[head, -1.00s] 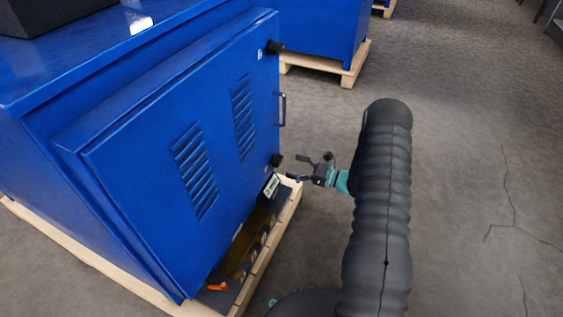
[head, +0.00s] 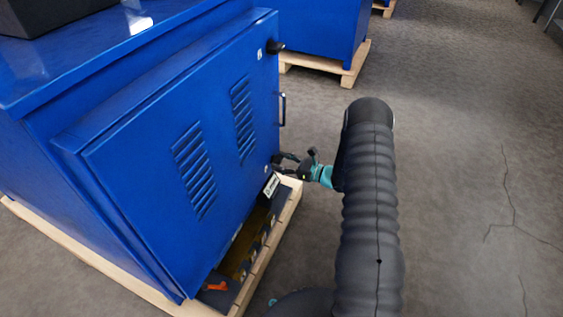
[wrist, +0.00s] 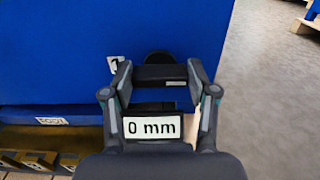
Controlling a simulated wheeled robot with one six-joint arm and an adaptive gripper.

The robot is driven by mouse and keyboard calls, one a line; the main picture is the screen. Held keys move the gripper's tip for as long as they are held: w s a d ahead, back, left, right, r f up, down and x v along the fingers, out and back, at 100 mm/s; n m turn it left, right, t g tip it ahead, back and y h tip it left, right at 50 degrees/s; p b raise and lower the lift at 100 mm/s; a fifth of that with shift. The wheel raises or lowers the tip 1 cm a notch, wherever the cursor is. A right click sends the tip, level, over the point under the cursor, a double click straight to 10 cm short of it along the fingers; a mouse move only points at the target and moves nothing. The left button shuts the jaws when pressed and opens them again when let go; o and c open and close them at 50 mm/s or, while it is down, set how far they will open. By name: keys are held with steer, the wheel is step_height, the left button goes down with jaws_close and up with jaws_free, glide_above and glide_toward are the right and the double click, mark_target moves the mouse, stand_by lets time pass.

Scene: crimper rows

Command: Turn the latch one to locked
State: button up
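Latch one is a dark knob with a bar across it (wrist: 158,58) on the blue cabinet door. It sits by a white label marked 1 (wrist: 115,65). My gripper (wrist: 159,76) has its two fingers wide apart, one on each side of the dark bar; I cannot tell whether they touch it. In the head view my gripper (head: 281,160) is at the lower right edge of the cabinet door (head: 215,105) and mostly hides this latch. The latch's exact turn is hard to tell.
An upper black latch (head: 276,47) and a handle (head: 283,109) are on the same door edge. Below is an open bay with a white label (head: 272,185) and an orange part (head: 216,286). The pallet edge (head: 285,215) juts out.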

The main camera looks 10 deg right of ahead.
steer(key=shift+f+n+b, duration=0.1)
steer(key=shift+n+b, duration=0.3)
steer(key=shift+b, duration=0.2)
steer(key=n+b, duration=0.3)
steer(key=n, duration=0.5)
steer(key=n+b, duration=0.4)
steer(key=n, duration=0.5)
steer(key=shift+s+a, duration=0.15)
steer(key=shift+f, duration=0.1)
steer(key=o, duration=1.2)
steer(key=shift+c, duration=0.2)
